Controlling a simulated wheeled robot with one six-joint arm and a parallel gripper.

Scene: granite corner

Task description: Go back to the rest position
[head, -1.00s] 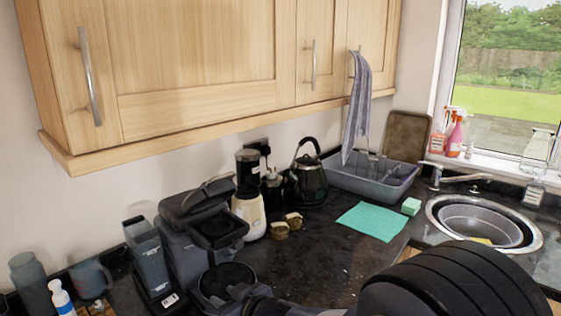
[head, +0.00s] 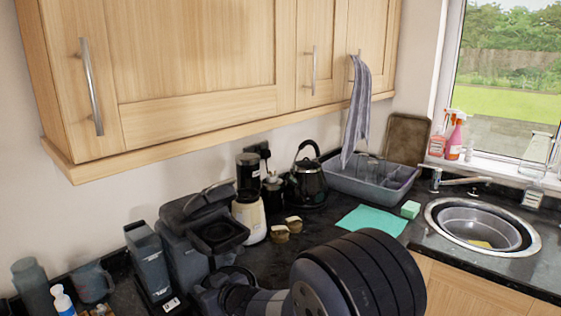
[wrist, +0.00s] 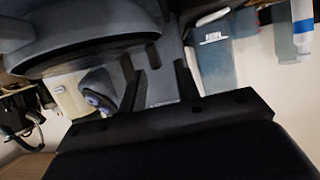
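My gripper (wrist: 158,72) shows in the wrist view with its two dark fingers apart. In the head view my dark arm (head: 350,280) fills the lower middle, over the front of the worktop. The gripper end points left towards the coffee machine (head: 190,240), and its fingers cannot be made out there. The wrist view is tilted, with a large dark rounded shape close at its upper left.
The worktop (head: 285,250) carries a blender (head: 249,205), a black kettle (head: 307,183), a dish rack (head: 370,185), a teal cloth (head: 372,221) and a sink (head: 480,222). Wall cupboards (head: 195,60) hang above. A grey flask (head: 30,285) and a jug (head: 92,283) stand at lower left.

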